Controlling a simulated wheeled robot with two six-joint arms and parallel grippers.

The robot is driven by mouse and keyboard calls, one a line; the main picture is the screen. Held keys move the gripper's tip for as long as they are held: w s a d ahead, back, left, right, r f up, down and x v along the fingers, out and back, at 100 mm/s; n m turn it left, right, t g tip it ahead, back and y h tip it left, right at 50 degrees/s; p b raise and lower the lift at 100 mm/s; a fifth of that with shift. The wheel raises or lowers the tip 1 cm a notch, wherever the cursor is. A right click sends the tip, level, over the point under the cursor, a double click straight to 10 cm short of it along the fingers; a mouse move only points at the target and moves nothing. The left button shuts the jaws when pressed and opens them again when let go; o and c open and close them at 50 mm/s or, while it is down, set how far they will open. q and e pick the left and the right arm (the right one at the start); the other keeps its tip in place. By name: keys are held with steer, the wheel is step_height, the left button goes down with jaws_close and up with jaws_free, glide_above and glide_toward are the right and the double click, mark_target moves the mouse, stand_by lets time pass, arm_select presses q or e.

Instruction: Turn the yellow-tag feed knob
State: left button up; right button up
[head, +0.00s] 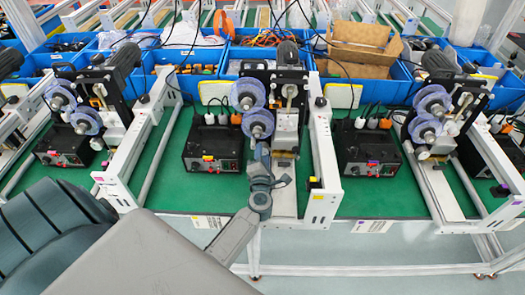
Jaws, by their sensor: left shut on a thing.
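The middle coder machine (289,85) has two translucent blue reels (248,95) and a black control box (212,143) with a yellow tag (208,158). Another yellow tag (314,179) sits on the white rail to its right. My left gripper (261,152) reaches up from below to the lower front of this machine, just under the lower reel. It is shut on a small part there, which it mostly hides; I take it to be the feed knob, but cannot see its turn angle. My right gripper is not in view.
White rails (323,150) flank the middle machine. Blue bins (195,55) line the back. Some green mat (185,190) is clear in front.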

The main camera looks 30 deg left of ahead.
arm_select(q)
steer(key=shift+m, duration=0.4)
steer(key=o, duration=1)
steer(key=shift+c, duration=0.2)
steer(key=b+v, duration=0.3)
steer(key=v, duration=0.8)
steer(key=shift+a, duration=0.1)
